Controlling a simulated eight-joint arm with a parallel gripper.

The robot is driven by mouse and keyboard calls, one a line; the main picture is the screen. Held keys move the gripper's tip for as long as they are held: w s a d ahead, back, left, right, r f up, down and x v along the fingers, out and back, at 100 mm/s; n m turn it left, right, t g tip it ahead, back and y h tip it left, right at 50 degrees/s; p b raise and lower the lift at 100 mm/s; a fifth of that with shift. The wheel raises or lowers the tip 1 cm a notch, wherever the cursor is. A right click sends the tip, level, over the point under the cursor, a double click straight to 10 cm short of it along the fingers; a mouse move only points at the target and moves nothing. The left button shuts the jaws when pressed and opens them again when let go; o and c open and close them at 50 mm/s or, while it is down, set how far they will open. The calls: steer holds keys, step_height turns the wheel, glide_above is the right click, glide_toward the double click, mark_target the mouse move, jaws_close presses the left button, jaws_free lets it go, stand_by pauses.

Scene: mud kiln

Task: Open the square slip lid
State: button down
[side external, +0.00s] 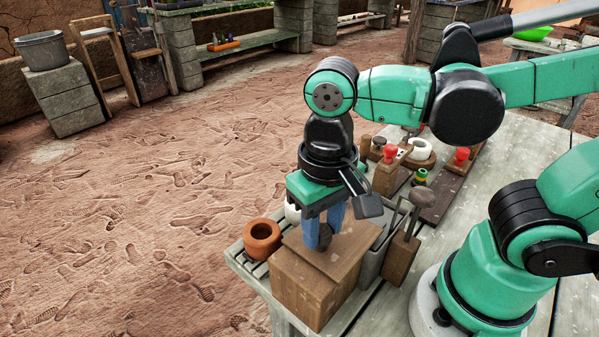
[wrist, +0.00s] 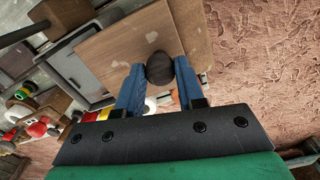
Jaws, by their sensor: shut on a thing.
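The square slip lid (side external: 352,255) is a flat wooden board on top of a brown wooden box (side external: 308,290) at the near left end of the table. In the side view the lid looks slightly turned relative to the box; I cannot tell whether it is raised. My gripper (side external: 325,236) is above the lid, its blue fingers pointing down and shut on a dark round knob. In the wrist view my gripper (wrist: 158,75) has a finger on each side of the knob (wrist: 160,68), with the lid (wrist: 125,45) behind it. The box's inside is hidden.
A terracotta pot (side external: 262,239) stands left of the box on the slatted table end. A grey bin (side external: 372,262) and a wooden block with a tool (side external: 400,258) stand close on the right. Red-topped items (side external: 390,153) and other small things lie farther back.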

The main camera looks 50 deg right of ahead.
steer(key=a, duration=0.3)
steer(key=shift+a, duration=0.4)
steer(key=c, duration=0.5)
jaws_free()
steer(key=shift+c, duration=0.2)
steer(key=shift+r, duration=2.8)
